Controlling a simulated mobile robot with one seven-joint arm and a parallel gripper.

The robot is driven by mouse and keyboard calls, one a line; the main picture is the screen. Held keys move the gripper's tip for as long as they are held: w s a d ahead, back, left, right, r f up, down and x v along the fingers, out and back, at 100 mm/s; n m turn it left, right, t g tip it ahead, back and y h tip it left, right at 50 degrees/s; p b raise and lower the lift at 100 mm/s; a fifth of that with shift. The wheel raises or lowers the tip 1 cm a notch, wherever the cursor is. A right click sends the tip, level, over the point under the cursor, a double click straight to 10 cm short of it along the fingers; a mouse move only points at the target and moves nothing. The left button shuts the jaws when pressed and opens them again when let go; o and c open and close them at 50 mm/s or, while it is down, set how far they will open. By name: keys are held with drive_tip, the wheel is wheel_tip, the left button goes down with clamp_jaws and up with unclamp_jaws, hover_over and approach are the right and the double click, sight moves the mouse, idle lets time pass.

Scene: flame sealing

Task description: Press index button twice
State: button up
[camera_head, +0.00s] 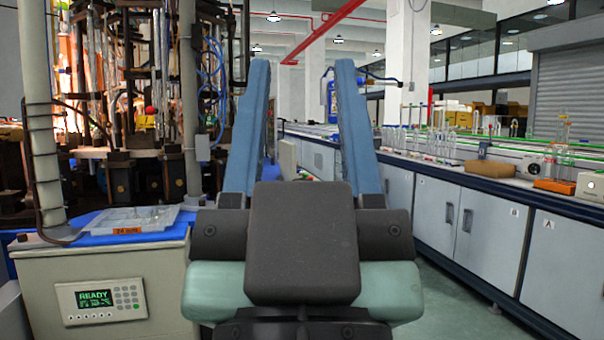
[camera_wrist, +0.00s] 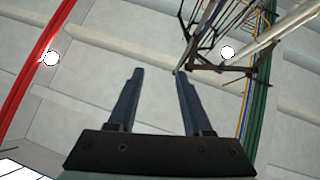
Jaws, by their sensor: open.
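A control panel (camera_head: 101,300) is set in the front of a beige machine cabinet (camera_head: 165,310) at the lower left of the head view. Its green display (camera_head: 95,297) reads READY, with a keypad (camera_head: 127,296) beside it and a row of small keys below. The labels are too small to tell which one is the index button. My gripper (camera_head: 302,75) is raised in the middle of the head view, its two blue fingers apart and empty. It is up and to the right of the panel, touching nothing. The wrist view shows the open fingers (camera_wrist: 158,73) against the ceiling.
A clear tray (camera_head: 130,219) sits on the blue cabinet top. A tall machine (camera_head: 130,90) with glass tubes and glowing flames stands behind it. A long bench (camera_head: 470,165) with glassware runs along the right. The green floor (camera_head: 445,295) beside it is clear.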

clamp_jaws()
idle(1.6)
